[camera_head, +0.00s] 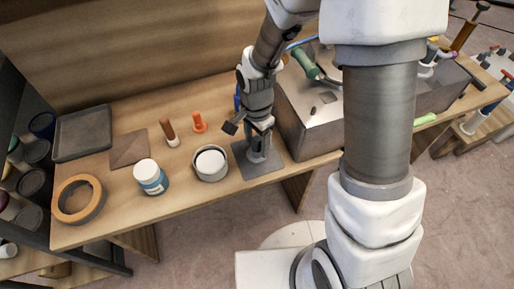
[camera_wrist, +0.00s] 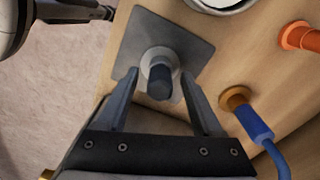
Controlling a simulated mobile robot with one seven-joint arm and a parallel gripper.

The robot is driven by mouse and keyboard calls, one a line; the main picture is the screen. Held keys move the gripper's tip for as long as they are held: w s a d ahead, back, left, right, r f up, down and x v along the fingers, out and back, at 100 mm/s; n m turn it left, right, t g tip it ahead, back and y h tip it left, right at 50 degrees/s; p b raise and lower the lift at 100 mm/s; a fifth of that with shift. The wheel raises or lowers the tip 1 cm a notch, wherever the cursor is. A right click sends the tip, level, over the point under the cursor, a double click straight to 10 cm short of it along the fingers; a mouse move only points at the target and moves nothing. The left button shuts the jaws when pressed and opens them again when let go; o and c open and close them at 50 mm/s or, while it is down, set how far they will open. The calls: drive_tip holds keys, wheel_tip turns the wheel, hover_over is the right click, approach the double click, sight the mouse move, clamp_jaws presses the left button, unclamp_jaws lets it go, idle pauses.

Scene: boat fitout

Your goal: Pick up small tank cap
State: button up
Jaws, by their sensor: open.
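The small tank cap (camera_wrist: 160,80) appears as a dark, round-topped piece standing on a pale round collar in the wrist view. The collar sits on a flat grey square plate (camera_wrist: 146,30), which also shows on the bench in the head view (camera_head: 262,172). My gripper (camera_wrist: 160,73) is open, with one finger on each side of the cap. Gaps show between the fingers and the cap, and nothing is held. In the head view my gripper hides most of the cap.
An open white can (camera_head: 210,163), a white-and-blue jar (camera_head: 151,177) and an orange peg (camera_head: 198,122) stand to the left. A large metal box (camera_head: 310,125) stands close on the right.

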clamp_jaws()
idle(0.3)
wheel_tip(320, 180, up, 10)
drive_tip(key=p, duration=0.2)
drive_tip(key=shift+p, duration=0.35)
